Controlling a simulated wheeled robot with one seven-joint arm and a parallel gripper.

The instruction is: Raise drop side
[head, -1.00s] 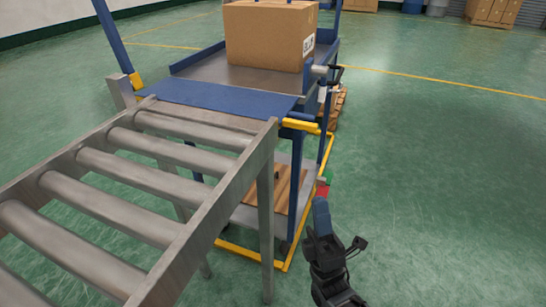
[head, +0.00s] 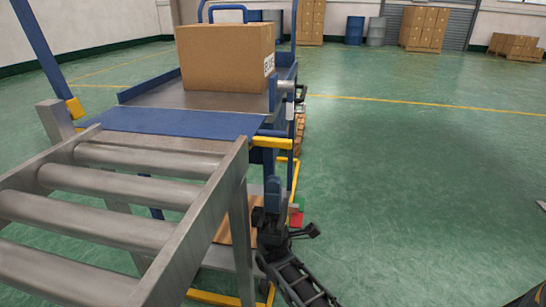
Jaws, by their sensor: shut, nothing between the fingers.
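The blue drop side (head: 180,122) of the cart lies lowered and roughly flat, between the cart deck (head: 185,95) and the end of the roller conveyor (head: 130,235). A yellow grip or bar (head: 272,142) shows at its right corner, and another yellow piece shows at its left.
A cardboard box (head: 226,58) stands on the cart deck. The conveyor's metal leg and frame are close on the left of my arm. The green floor (head: 420,180) to the right is open. Drums (head: 365,30) and stacked boxes stand far back.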

